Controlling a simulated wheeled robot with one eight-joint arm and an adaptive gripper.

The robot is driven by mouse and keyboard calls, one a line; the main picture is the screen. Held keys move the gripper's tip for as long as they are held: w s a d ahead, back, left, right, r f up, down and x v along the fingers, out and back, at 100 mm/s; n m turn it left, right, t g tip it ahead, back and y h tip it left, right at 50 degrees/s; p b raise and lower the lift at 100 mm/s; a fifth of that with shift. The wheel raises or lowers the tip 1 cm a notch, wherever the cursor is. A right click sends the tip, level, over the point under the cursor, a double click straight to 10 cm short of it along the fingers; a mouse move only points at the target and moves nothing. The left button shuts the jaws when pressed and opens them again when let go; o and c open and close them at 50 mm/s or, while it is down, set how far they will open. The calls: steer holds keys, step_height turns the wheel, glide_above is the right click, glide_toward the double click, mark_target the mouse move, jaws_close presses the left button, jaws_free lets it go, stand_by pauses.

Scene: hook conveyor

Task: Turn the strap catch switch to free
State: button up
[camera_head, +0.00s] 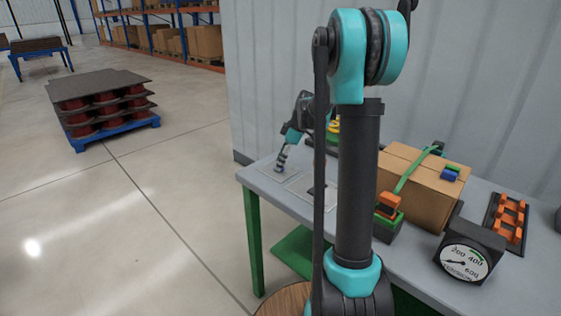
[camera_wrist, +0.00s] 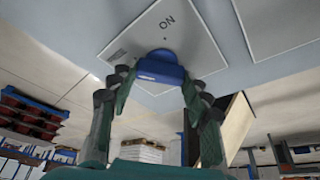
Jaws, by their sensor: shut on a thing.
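A blue switch knob (camera_wrist: 160,66) sits on a pale square plate (camera_wrist: 150,32) marked "ON" in the wrist view, with small unreadable print at its left. My gripper (camera_wrist: 160,84) has one finger on each side of the knob and is shut on it. In the head view my gripper (camera_head: 281,164) reaches down to the plate (camera_head: 280,176) at the table's left end. The fingers hide most of the knob there. A green strap (camera_head: 412,172) runs over a cardboard box (camera_head: 432,199) and down to an orange catch (camera_head: 389,203).
A gauge (camera_head: 465,262) reading up to 600 stands at the table's front right. A black rack with orange pieces (camera_head: 508,220) lies right of the box. A second plate (camera_head: 325,193) lies beside the first, partly hidden by my arm. A stacked pallet (camera_head: 100,103) stands on the floor.

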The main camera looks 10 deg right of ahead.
steer(key=shift+n, duration=0.5)
steer(key=shift+g, duration=0.3)
steer(key=o, duration=1.2)
steer(key=shift+c, duration=0.2)
steer(key=shift+r, duration=0.1)
steer(key=v, duration=1.1)
steer(key=shift+d+r, duration=0.25)
steer(key=shift+r, duration=0.1)
